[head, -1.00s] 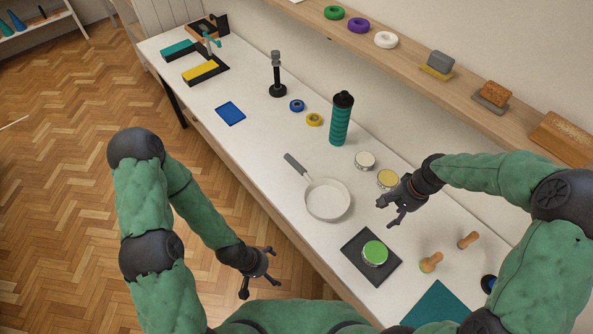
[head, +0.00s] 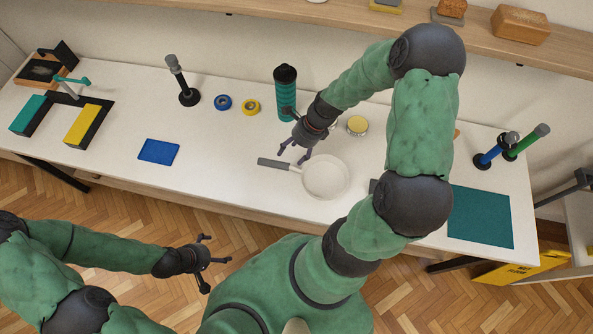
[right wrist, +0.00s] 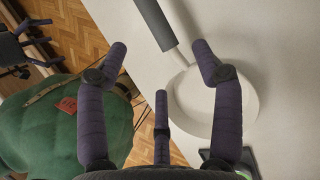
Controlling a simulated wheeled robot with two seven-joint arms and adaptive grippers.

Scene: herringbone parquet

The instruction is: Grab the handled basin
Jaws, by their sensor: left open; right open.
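The handled basin, a round white pan (head: 326,178) with a grey handle (head: 276,164), lies on the white table, its handle pointing left. In the right wrist view the basin (right wrist: 187,105) and handle (right wrist: 154,22) lie beyond my fingers. My right gripper (head: 292,154) is open and empty, just above and beside the handle near where it joins the basin; I cannot tell whether it touches. Its spread fingers also show in the right wrist view (right wrist: 160,50). My left gripper (head: 216,265) is open and empty, in front of the table over the floor.
A teal bottle (head: 285,93) stands behind my right gripper. A yellow-topped tin (head: 357,125) stands behind the basin. A blue pad (head: 158,151) lies to the left, a teal mat (head: 480,217) to the right. The table between blue pad and handle is clear.

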